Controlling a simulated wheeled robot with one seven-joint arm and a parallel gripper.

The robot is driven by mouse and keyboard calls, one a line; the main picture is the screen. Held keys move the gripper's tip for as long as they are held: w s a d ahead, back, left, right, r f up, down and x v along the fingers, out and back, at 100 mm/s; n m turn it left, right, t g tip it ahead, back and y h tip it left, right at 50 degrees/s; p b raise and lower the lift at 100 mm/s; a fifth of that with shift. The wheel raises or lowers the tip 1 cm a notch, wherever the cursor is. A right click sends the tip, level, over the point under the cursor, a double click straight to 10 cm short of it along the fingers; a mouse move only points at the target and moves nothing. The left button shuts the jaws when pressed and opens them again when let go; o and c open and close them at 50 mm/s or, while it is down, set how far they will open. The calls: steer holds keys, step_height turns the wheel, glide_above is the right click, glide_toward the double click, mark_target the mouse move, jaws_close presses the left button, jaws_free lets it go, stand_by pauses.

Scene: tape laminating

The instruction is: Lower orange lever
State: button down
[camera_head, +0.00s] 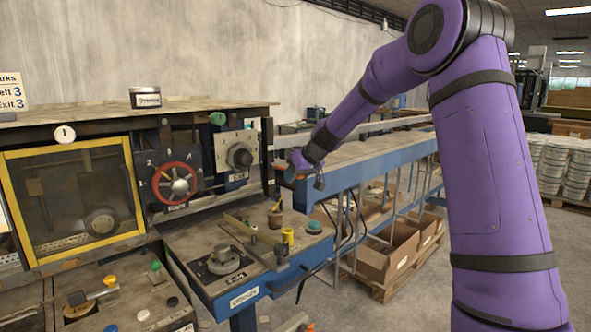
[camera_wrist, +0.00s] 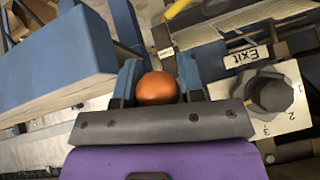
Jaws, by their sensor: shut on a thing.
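The orange lever's round knob (camera_wrist: 157,89) sits between the two blue fingers of my gripper (camera_wrist: 158,78) in the wrist view. My gripper is shut on it, one finger on each side. The lever's shaft is hidden under the knob and the gripper body. In the head view my gripper (camera_head: 300,168) is at the right end of the machine, by the start of the blue conveyor. The orange knob cannot be made out there.
An "Exit" label (camera_wrist: 248,57) and a dark rotary knob (camera_wrist: 270,93) on a numbered plate are close right of my gripper. A blue beam (camera_wrist: 60,62) is close on the left. The head view shows the blue conveyor (camera_head: 375,150) and a red handwheel (camera_head: 175,183).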

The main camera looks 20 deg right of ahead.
steer(key=shift+w+f, duration=0.15)
steer(key=shift+f, duration=0.7)
steer(key=shift+w+r, duration=0.1)
steer(key=shift+w, duration=0.05)
stand_by(0.9)
steer(key=c, duration=0.8)
jaws_free()
steer(key=v, duration=1)
steer(key=shift+s+r, duration=0.2)
steer(key=shift+r, duration=0.05)
